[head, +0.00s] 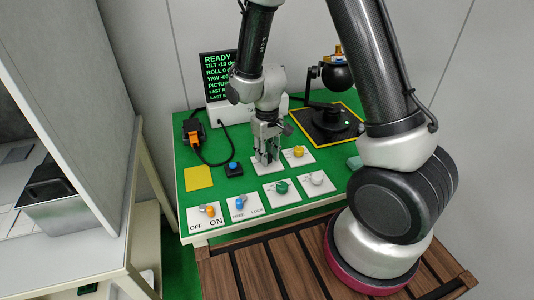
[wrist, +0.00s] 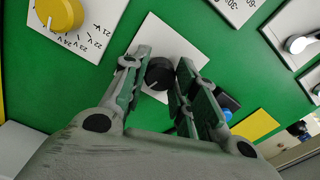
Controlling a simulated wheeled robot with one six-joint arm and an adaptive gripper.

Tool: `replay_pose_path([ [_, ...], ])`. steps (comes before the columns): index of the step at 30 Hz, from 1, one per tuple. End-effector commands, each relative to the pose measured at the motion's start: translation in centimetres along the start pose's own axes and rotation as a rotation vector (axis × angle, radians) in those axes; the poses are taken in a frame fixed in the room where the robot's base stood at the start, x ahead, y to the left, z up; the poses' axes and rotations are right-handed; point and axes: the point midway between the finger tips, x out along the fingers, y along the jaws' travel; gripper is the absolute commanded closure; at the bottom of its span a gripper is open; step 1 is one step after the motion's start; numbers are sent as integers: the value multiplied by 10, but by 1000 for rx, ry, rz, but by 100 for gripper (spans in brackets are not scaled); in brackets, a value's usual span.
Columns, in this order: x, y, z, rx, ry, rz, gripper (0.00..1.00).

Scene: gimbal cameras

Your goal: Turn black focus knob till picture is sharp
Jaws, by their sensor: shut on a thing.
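The black focus knob (wrist: 159,74) sits on a white plate (wrist: 178,36) on the green table, with a pale pointer line on it. My gripper (wrist: 160,75) has its two fingers on either side of the knob, shut on it in the wrist view. In the head view my gripper (head: 266,158) reaches straight down onto the white plate, and its fingers hide the knob. A black screen (head: 220,75) at the back shows green text: READY, then TILT, ROLL, YAW and PICTURE lines. My arm or the screen's edge cuts off the line ends, so the picture value is unreadable.
Around my gripper are a yellow knob (head: 298,151), a green knob (head: 282,187), a white knob (head: 317,178) and a blue button (head: 233,167). Two toggle switches stand at the front left, one orange (head: 210,210). A gimbal camera (head: 336,75) stands at the back right.

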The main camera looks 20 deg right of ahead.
Motion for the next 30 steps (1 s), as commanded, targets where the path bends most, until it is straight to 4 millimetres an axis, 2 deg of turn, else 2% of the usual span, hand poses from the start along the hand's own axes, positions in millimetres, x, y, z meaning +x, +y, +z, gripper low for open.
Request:
replay_pose_path([
  [3,0,0,0,0,0,0,96],
  [4,0,0,0,0,0,0,70],
  [7,0,0,0,-1,0,0,52],
  [8,0,0,0,-1,0,0,49],
  [16,0,0,0,-1,0,0,49],
  [20,-8,0,-1,-1,3,0,49],
  [23,-24,0,-1,-1,5,0,49],
  [30,-79,0,-2,-1,7,0,49],
])
